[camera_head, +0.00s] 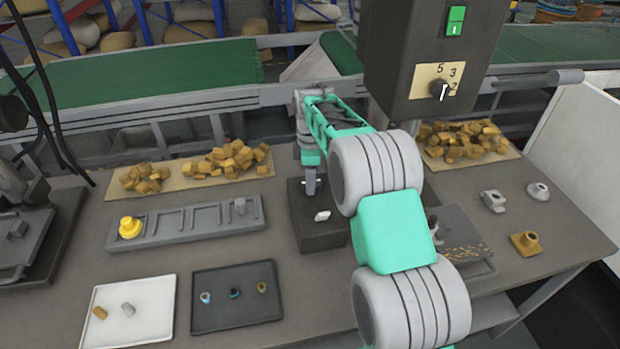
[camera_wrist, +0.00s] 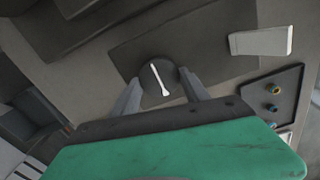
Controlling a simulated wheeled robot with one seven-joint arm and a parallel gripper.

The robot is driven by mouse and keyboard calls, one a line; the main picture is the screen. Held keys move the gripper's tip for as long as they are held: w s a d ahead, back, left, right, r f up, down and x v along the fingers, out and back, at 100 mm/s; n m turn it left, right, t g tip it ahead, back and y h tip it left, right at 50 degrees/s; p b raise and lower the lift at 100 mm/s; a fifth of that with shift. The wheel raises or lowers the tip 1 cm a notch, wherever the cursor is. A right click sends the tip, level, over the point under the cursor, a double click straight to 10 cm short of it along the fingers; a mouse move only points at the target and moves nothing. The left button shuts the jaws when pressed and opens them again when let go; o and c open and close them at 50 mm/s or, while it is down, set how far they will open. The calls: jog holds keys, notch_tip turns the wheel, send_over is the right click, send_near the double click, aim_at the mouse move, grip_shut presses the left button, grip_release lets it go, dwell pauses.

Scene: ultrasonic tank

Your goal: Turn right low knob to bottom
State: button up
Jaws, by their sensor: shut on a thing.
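A round dark knob (camera_wrist: 148,86) with a white pointer line shows in the wrist view. The line runs slightly slanted, from upper left to lower right. My gripper (camera_wrist: 160,86) has one finger on each side of this knob and is shut on it. In the head view my gripper (camera_head: 310,188) reaches down to the far part of a dark box (camera_head: 320,238); the knob there is hidden by it. Another dark knob (camera_head: 438,91) with a white pointer is on the hanging control box (camera_head: 430,45), beside the figures 5, 3 and 2.
A small white block (camera_head: 322,216) lies on the dark box near my gripper. A grey slotted rack (camera_head: 190,222) with a yellow part stands left. A white tray (camera_head: 150,290) and a dark tray (camera_head: 235,313) lie in front. Brown pieces lie in heaps behind.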

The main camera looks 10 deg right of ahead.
jog(key=o, duration=1.4)
jog(key=shift+c, duration=0.2)
notch_tip(320, 180, up, 8)
jog(key=shift+f+b, duration=0.1)
jog(key=shift+b, duration=0.45)
jog(key=s+r+m+t, duration=0.1)
jog(key=s+r+m, duration=0.25)
jog(key=s, duration=0.45)
jog(key=s+r+m+t, duration=0.1)
jog(key=s+r+m, duration=0.1)
jog(key=s+m, duration=0.45)
jog(key=s+f+m, duration=0.2)
jog(key=s+m, duration=0.1)
jog(key=s, duration=0.4)
jog(key=s+f+m+t, duration=0.1)
jog(key=s+f+m, duration=0.1)
jog(key=s, duration=0.5)
jog(key=shift+f+m+t, duration=0.3)
jog(key=shift+f+m, duration=0.1)
jog(key=shift+f, duration=0.25)
